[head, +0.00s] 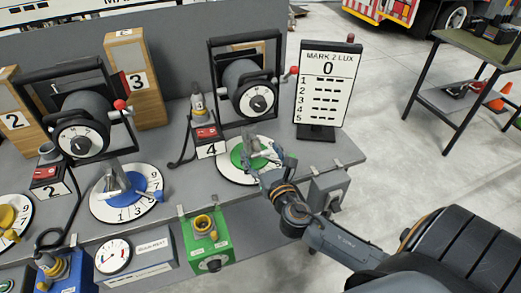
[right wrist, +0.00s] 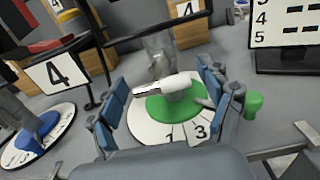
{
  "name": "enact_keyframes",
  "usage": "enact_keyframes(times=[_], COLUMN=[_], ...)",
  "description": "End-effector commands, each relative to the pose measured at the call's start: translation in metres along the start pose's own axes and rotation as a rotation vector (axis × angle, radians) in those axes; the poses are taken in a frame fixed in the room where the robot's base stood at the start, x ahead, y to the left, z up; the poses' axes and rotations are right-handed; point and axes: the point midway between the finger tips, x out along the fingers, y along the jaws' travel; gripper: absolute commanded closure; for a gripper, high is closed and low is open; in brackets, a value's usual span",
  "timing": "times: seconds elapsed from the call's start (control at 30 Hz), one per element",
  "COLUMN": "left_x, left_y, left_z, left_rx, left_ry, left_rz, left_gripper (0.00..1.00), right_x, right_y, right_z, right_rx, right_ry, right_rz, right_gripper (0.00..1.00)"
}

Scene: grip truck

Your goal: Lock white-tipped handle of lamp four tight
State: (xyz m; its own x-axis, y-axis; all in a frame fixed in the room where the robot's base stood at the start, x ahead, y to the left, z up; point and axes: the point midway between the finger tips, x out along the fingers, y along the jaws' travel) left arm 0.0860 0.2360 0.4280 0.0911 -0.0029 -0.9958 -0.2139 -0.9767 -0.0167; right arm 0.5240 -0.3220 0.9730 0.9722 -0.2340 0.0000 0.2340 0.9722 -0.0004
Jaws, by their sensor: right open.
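The white-tipped handle (right wrist: 168,86) lies across the green dial (right wrist: 160,108), between my right gripper's fingers in the right wrist view. In the head view the green dial (head: 238,156) has a white numbered ring and sits in front of lamp four (head: 247,90), beside the "4" plate (head: 211,150). My right gripper (head: 268,160) is over the dial and partly hides the handle. Its blue-padded fingers (right wrist: 165,95) stand apart on either side of the handle. I cannot tell whether a pad touches it. My left gripper is not in view.
The blue dial (head: 142,187) with its lever and lamp two (head: 80,115) stand to the left. The score board (head: 325,85) stands close behind on the right. A green box (head: 205,243) is at the bench front. A green knob (right wrist: 254,104) is right of the fingers.

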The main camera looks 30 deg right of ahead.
Motion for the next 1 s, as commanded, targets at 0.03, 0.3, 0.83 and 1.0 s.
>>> enact_keyframes(times=[0.03, 0.3, 0.83, 1.0], left_x=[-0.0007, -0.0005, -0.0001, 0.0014], left_y=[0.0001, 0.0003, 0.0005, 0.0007], left_z=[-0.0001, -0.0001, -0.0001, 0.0], left_rx=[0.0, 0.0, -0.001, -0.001], left_ry=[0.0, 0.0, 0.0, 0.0], left_rz=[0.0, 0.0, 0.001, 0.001], left_gripper=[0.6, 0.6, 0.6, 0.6], right_x=[0.0023, 0.0039, 0.0036, 0.0035], right_y=[0.0, 0.0001, -0.0001, -0.0005], right_z=[-0.0002, -0.0005, -0.0007, -0.0011], right_rx=[0.0, 0.001, 0.013, 0.068], right_ry=[0.001, 0.001, 0.001, 0.001], right_rz=[0.0, 0.0, -0.001, -0.001], right_gripper=[0.21, 0.21, 0.76, 0.76])
